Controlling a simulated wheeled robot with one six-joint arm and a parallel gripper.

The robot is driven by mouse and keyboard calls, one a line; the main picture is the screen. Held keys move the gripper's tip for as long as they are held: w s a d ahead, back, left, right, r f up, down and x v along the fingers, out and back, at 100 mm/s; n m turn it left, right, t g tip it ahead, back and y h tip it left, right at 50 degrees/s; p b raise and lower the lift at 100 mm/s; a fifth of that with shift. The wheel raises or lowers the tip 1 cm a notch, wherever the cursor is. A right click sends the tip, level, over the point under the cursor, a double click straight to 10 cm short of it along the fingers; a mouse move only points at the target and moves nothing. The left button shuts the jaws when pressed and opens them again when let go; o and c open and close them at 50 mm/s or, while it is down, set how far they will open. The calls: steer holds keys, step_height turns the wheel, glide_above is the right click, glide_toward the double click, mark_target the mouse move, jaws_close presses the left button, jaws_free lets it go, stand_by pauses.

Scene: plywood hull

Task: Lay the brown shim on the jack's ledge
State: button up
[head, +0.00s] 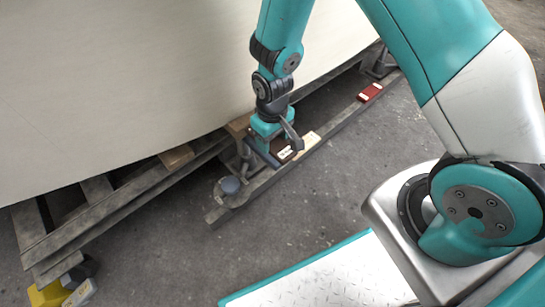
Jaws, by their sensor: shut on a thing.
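My gripper (274,149) points down at the near edge of the hull, over a long grey beam. It is shut on the brown shim (285,154), a small dark brown piece with a pale label, partly hidden by the fingers. The shim is low over the beam; whether it touches the beam I cannot tell. What looks like the jack (231,186), a grey metal fitting with a round pad, stands at the beam's near left end, left of my gripper. Its ledge cannot be made out clearly.
The pale hull (120,80) overhangs wooden timbers (120,205). A yellow object (50,294) stands bottom left.

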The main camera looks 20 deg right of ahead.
mark_target(273, 151)
steer(key=shift+f+b, duration=1.1)
steer(key=shift+f, duration=1.75)
steer(key=shift+f, duration=0.2)
steer(key=o, duration=1)
steer(key=shift+r, duration=0.15)
